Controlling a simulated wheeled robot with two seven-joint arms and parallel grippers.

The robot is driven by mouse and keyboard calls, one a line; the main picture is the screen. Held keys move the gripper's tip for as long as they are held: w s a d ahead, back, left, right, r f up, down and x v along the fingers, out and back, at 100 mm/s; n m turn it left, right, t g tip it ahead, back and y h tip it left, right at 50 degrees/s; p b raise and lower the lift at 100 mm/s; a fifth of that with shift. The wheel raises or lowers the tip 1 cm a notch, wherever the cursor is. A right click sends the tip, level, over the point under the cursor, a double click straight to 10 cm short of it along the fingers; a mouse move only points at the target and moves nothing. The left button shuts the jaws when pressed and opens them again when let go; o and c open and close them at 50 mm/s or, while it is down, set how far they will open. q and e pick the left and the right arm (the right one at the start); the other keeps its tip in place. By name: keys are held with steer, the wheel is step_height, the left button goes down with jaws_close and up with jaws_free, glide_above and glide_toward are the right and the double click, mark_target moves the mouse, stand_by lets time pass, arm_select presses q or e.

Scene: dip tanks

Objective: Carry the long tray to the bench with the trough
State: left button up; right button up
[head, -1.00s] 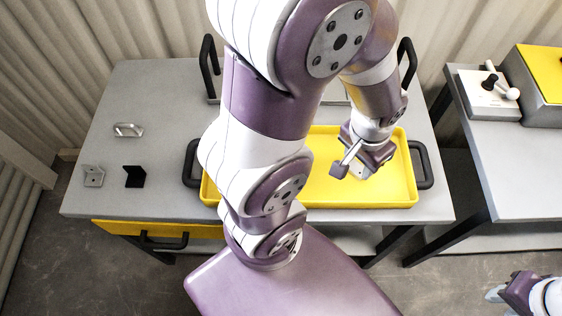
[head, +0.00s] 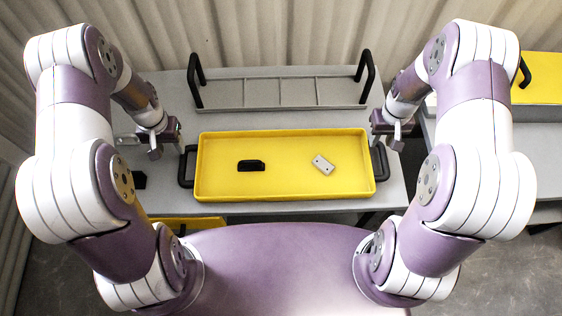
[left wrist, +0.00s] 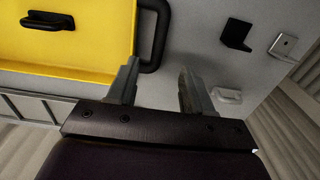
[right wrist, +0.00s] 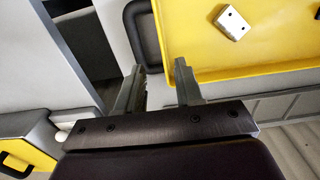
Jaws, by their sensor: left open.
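The long yellow tray (head: 285,190) lies flat on a grey bench, with a black handle at each end. A black part (head: 251,165) and a pale plate with holes (head: 323,164) lie in it. My left gripper (head: 166,143) is open and empty by the left handle (head: 187,168); in the left wrist view the handle (left wrist: 160,30) shows beyond the fingers (left wrist: 157,85). My right gripper (head: 388,137) is open near the right handle (head: 381,163); in the right wrist view that handle (right wrist: 137,35) lies beyond the fingers (right wrist: 158,85). I cannot make out a trough.
A grey divided rack (head: 280,92) with tall black handles stands behind the tray. A black bracket (left wrist: 236,34), a metal bracket (left wrist: 284,46) and a metal handle (left wrist: 228,95) lie left of the tray. A second bench (head: 550,150) at the right holds a yellow-topped box (head: 540,78).

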mark_target(182, 164)
arm_select(q)
steer(key=f, duration=1.3)
steer(key=shift+w, duration=0.2)
arm_select(e)
step_height(182, 164, down, 13)
steer(key=shift+w+r, duration=0.1)
steer(key=shift+w, duration=0.05)
arm_select(q)
steer(key=c, duration=0.5)
arm_select(e)
steer(key=c, duration=0.5)
arm_select(q)
jaws_close()
arm_select(e)
jaws_close()
arm_select(q)
steer(key=shift+w+r, duration=0.1)
steer(key=shift+r, duration=0.1)
arm_select(e)
steer(key=shift+w+r, duration=0.1)
steer(key=shift+r, duration=0.05)
